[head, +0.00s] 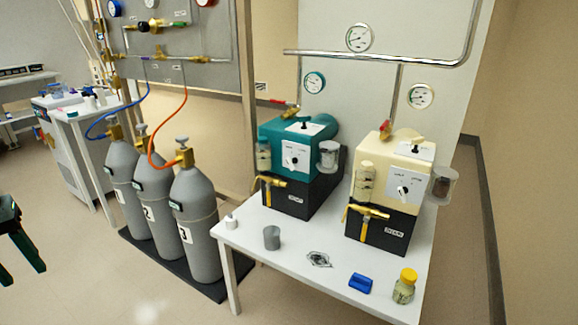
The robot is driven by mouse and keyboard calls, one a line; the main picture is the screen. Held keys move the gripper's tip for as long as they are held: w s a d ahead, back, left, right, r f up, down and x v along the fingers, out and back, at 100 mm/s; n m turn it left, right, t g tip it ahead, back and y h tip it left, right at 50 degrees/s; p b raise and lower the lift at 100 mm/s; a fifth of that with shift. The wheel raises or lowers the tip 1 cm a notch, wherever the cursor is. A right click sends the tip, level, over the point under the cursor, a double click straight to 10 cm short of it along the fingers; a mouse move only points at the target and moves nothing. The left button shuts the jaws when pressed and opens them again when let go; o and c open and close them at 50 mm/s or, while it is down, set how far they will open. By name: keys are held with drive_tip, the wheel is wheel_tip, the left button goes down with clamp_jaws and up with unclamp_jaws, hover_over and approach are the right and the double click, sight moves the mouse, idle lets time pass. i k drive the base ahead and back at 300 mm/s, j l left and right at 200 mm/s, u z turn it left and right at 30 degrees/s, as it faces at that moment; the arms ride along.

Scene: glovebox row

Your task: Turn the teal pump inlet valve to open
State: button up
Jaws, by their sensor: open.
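The teal pump (318,133) stands on a black base on the white table, left of a cream pump. Above its top left, a small brass valve (292,108) with a red lever (282,101) sits at the lower end of a vertical pipe. The lever points left, roughly crosswise to that pipe. A brass tap (270,182) is low on the pump's front. I cannot tell any label naming the inlet. My gripper (22,274) is at the left edge, partly cut off. Its dark fingers are apart and empty, far from the pump.
The cream pump (393,165) has its own red lever. On the white table (285,270) are a grey cup (271,238), a blue object (360,283) and a yellow-capped jar (405,285). Grey gas cylinders (195,215) stand left of it. Floor at lower left is clear.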

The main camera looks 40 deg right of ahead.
sight(290, 104)
drive_tip(key=z, duration=1.5)
